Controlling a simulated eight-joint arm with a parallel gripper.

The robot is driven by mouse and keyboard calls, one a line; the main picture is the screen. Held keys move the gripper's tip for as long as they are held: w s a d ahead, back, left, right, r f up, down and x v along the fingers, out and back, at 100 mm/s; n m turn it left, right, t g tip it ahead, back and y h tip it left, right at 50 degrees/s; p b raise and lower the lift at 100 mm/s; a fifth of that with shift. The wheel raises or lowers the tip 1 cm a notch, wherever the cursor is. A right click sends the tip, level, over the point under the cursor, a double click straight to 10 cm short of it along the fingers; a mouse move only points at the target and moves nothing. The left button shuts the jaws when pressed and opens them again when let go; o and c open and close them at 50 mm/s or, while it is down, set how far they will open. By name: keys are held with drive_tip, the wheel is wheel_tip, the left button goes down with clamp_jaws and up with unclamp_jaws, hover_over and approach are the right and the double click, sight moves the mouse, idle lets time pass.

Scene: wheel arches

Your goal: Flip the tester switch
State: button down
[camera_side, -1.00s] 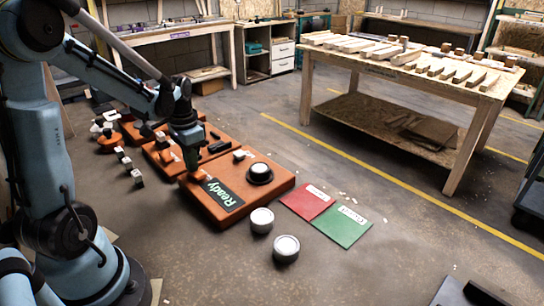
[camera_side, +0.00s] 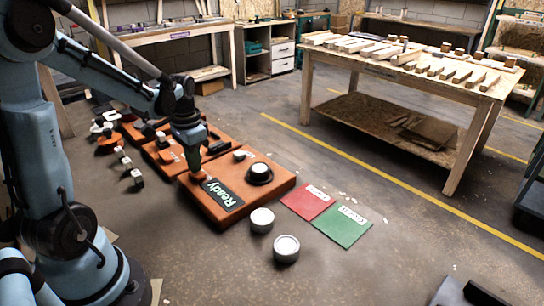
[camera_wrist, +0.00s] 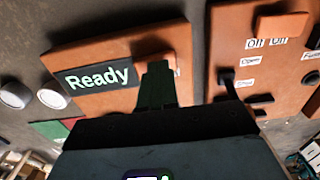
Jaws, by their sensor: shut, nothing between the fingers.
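The tester is an orange box (camera_side: 277,186) with a black screen (camera_side: 222,193) reading "Ready" in green. My gripper (camera_side: 195,170) is shut and empty, pointing down at the tester's left end beside the screen. In the wrist view the tester (camera_wrist: 135,42) fills the upper left, with its screen (camera_wrist: 97,76) left of my gripper (camera_wrist: 157,68). A white label (camera_wrist: 177,64) is partly hidden behind the fingers.
Another orange panel (camera_wrist: 225,25) with a black lever (camera_wrist: 227,82) and "Off", "Open" and "Close" labels stands close by. Two white-topped cylinders (camera_side: 262,219) (camera_side: 286,248) stand on the floor. A red mat (camera_side: 307,202) and a green mat (camera_side: 343,226) lie right of the tester.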

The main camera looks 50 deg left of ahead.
drive_tip(key=shift+r, duration=0.1)
wheel_tip(320, 180, up, 14)
drive_tip(key=a, duration=0.3)
drive_tip(key=shift+f, duration=0.25)
drive_tip(key=shift+d, duration=0.1)
